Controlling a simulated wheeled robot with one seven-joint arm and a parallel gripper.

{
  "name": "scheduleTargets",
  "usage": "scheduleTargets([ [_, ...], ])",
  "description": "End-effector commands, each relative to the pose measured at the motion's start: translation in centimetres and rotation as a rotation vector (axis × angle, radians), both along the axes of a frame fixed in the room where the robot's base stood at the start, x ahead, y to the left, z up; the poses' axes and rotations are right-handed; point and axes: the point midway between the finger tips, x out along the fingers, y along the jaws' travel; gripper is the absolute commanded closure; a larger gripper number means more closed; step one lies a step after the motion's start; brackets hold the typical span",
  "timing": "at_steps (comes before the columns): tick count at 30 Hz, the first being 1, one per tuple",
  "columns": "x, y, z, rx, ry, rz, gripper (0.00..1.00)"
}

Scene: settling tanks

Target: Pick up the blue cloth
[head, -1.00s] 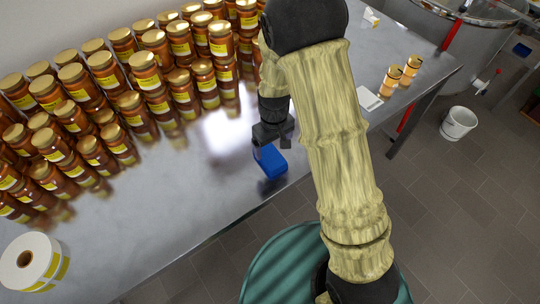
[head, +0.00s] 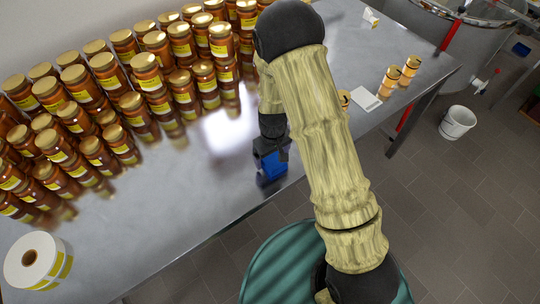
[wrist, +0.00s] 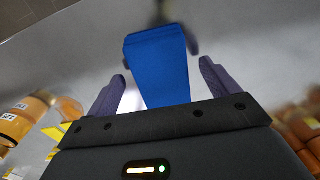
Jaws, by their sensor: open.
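The blue cloth (head: 271,168) is a compact folded block on the steel table, close to its front edge. My gripper (head: 270,152) is down at the cloth and partly covers it in the head view. In the wrist view the cloth (wrist: 160,62) lies between the two dark fingers of my gripper (wrist: 164,75), with a gap on each side near the fingertips. The gripper is open. The cloth's near end is hidden behind the gripper body in the wrist view.
Rows of honey jars (head: 140,75) fill the back left of the steel table (head: 180,205). A label roll (head: 35,262) sits front left. A white pad (head: 366,98) and small jars (head: 400,74) stand to the right. A white bucket (head: 457,122) is on the floor.

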Motion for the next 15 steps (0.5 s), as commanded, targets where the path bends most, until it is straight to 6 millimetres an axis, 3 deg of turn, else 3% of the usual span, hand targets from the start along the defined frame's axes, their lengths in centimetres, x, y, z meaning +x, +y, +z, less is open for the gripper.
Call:
scheduleTargets([
  [15,-0.01,-0.01,-0.08,0.000,0.000,0.000,0.13],
])
